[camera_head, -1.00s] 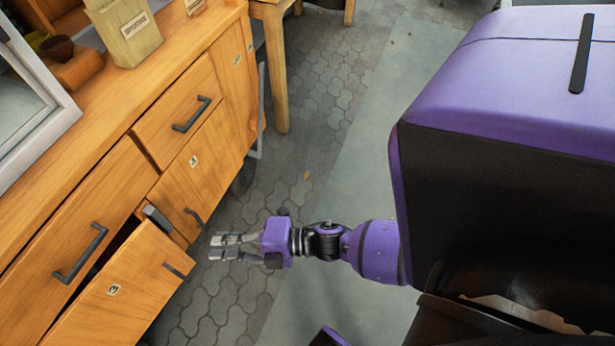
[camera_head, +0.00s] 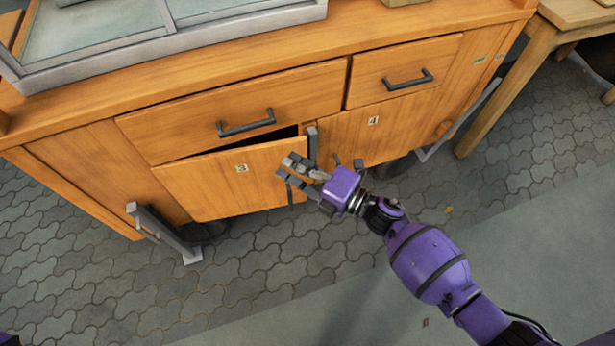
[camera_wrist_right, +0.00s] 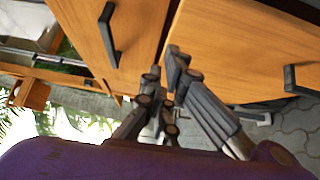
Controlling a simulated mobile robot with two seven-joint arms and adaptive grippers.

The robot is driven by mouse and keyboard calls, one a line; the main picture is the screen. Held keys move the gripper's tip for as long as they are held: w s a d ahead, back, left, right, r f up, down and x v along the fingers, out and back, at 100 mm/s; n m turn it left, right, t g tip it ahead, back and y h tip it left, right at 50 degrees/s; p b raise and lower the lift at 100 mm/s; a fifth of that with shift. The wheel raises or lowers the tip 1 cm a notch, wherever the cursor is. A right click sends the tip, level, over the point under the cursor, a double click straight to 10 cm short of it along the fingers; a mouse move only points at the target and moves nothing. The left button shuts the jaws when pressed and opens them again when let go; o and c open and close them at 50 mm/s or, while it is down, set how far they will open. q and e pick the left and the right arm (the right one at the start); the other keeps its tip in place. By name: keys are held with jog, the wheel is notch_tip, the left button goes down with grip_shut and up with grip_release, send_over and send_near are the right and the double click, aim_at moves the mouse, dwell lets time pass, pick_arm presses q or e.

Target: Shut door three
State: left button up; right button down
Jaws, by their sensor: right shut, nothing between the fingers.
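Door three (camera_head: 230,184) is a wooden cabinet door labelled 3, under a wide drawer in the head view. It stands slightly ajar, with a dark gap along its top right edge. My right gripper (camera_head: 284,167) is shut and empty, its fingers in front of the door's right, free edge. I cannot tell whether they touch it. The fingers partly hide that edge and the door's handle. In the right wrist view the fingers (camera_wrist_right: 166,75) are close together near wooden panels. My left gripper is not in view.
Closed door four (camera_head: 385,128) is right of door three. Drawers with dark handles (camera_head: 246,123) sit above both. A grey metal bracket (camera_head: 165,232) stands out at the cabinet's lower left. A wooden table (camera_head: 545,45) is at the right. The paved floor in front is clear.

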aim_at(290, 149)
jog(key=shift+w+a, duration=0.2)
jog(key=shift+w, duration=0.9)
jog(key=shift+w+a+f+b, duration=0.1)
jog(key=shift+w+b, duration=0.45)
jog(key=shift+w, duration=0.85)
jog(key=shift+s, duration=0.1)
